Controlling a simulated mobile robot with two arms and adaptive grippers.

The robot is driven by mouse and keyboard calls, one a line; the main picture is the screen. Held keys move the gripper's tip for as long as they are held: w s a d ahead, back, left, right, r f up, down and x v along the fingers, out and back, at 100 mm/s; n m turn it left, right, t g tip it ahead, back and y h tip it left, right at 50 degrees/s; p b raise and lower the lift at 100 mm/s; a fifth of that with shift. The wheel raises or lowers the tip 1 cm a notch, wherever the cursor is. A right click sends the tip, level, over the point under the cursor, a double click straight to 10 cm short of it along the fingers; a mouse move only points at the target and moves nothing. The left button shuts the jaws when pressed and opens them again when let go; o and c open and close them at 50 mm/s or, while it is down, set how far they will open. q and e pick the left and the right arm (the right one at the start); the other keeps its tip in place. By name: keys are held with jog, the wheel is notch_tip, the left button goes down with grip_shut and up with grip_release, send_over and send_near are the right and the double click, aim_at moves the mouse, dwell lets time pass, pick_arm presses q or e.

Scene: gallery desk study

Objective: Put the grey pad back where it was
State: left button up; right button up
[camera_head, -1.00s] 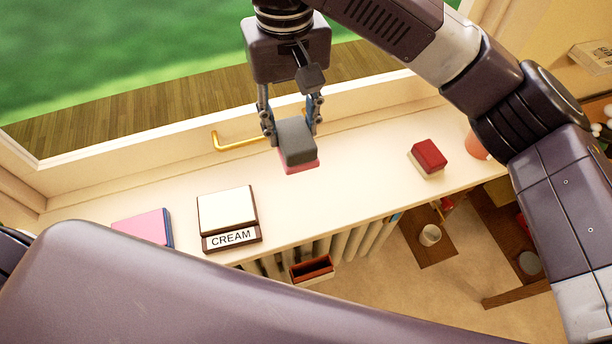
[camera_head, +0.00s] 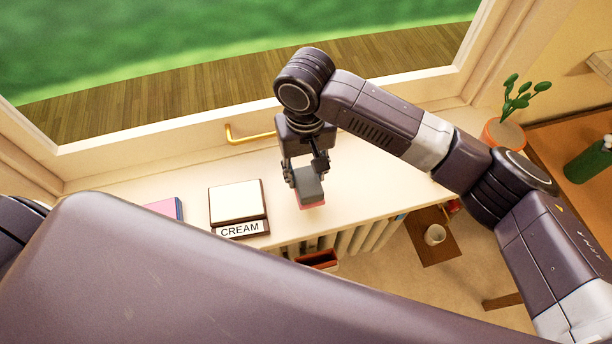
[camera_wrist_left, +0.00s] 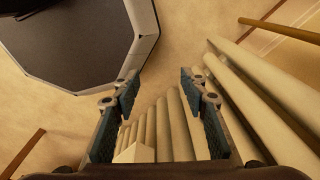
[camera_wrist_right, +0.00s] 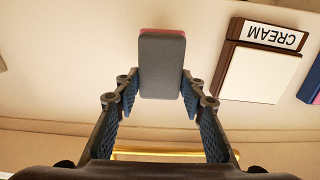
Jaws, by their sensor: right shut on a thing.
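The grey pad (camera_head: 311,187) with a pink-red underside is between the fingers of my right gripper (camera_head: 307,174), over the pale sill (camera_head: 360,190), right of the box labelled CREAM. In the right wrist view the grey pad (camera_wrist_right: 162,68) sits upright in the picture between the blue-lined fingertips (camera_wrist_right: 160,82), with a pink edge at its top. I cannot tell whether its underside touches the sill. My left gripper (camera_wrist_left: 158,76) is open and empty above the radiator in the left wrist view; it is hidden in the head view.
The white-topped CREAM box (camera_head: 237,197) and a pink-and-blue book-like item (camera_head: 163,208) stand on the sill to the left. A brass handle (camera_head: 250,134) is on the window frame behind. Radiator columns (camera_head: 350,240) and a red-brown container (camera_head: 318,259) are below the sill's front edge.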

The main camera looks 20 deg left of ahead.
aim_at(306, 174)
notch_tip(306, 174, down, 2)
jog(key=shift+f, duration=0.25)
jog(key=shift+w+f, duration=0.1)
jog(key=shift+f, duration=0.15)
pick_arm(q)
jog(key=shift+s+r, duration=0.25)
jog(key=shift+s, duration=0.35)
pick_arm(e)
jog(key=o, duration=1)
pick_arm(q)
jog(key=shift+s, duration=0.1)
pick_arm(e)
jog(key=shift+r, duration=0.1)
notch_tip(306, 174, up, 12)
jog(key=b, duration=0.2)
jog(key=shift+b, duration=0.4)
pick_arm(q)
notch_tip(306, 174, down, 3)
jog(key=shift+f, duration=0.1)
